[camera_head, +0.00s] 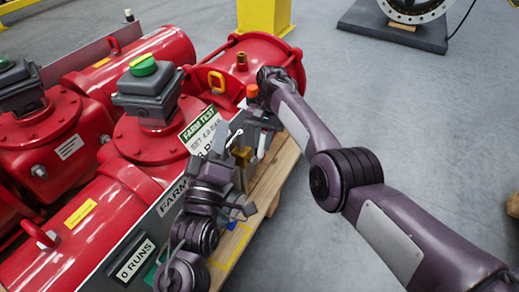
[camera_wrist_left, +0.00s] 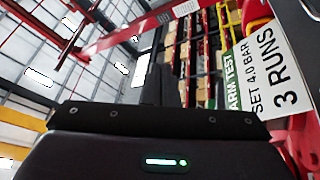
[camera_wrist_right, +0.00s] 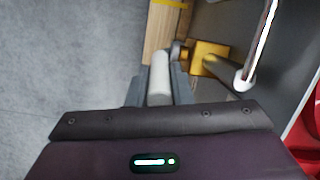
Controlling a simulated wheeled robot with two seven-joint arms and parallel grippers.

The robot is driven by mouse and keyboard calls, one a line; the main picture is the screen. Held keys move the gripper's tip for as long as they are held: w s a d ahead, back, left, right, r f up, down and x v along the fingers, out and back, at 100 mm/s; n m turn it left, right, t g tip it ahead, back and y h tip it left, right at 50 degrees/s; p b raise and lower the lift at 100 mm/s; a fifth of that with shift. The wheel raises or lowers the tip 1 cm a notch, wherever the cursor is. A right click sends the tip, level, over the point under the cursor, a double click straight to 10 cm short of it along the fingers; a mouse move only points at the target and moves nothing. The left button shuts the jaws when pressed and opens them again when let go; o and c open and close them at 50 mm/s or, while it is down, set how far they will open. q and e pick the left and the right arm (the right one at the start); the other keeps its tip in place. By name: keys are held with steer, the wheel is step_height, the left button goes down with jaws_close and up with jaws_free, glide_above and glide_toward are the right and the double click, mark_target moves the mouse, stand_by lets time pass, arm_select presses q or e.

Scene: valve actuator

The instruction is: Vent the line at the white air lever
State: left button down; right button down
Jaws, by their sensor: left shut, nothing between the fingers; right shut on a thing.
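The white air lever (camera_wrist_right: 160,76) stands between the fingers of my right gripper (camera_wrist_right: 160,92), which is shut on it. In the head view the white lever (camera_head: 262,142) shows just below the right gripper (camera_head: 261,132), beside the brass valve body (camera_head: 241,157). The brass body also shows in the right wrist view (camera_wrist_right: 208,58), just right of the held lever. My left gripper (camera_head: 222,141) is shut and empty in front of the sign panel. Its closed fingers (camera_wrist_left: 163,82) point up in the left wrist view. Part of the valve is hidden by my grippers.
Red actuators with black-grey boxes (camera_head: 150,88) fill the left. A "FARM TEST" sign (camera_head: 200,130) stands close behind my left gripper. A white-tipped rod (camera_wrist_right: 262,45) is right of the brass body.

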mark_target(262, 145)
arm_select(q)
steer(key=d+f+n+g+y, duration=0.1)
steer(key=d+f+n+g, duration=0.15)
steer(key=f, duration=0.55)
steer(key=d+f+n+g, duration=0.2)
steer(key=f+g, duration=0.2)
steer(key=f, duration=0.4)
arm_select(e)
steer(key=shift+d+r, duration=0.1)
arm_select(q)
steer(key=x, duration=1.2)
steer(key=shift+w+d, duration=0.2)
steer(key=shift+w, duration=0.15)
steer(key=shift+w+d+f, duration=0.15)
steer(key=shift+w+f, duration=0.05)
steer(key=shift+w, duration=0.2)
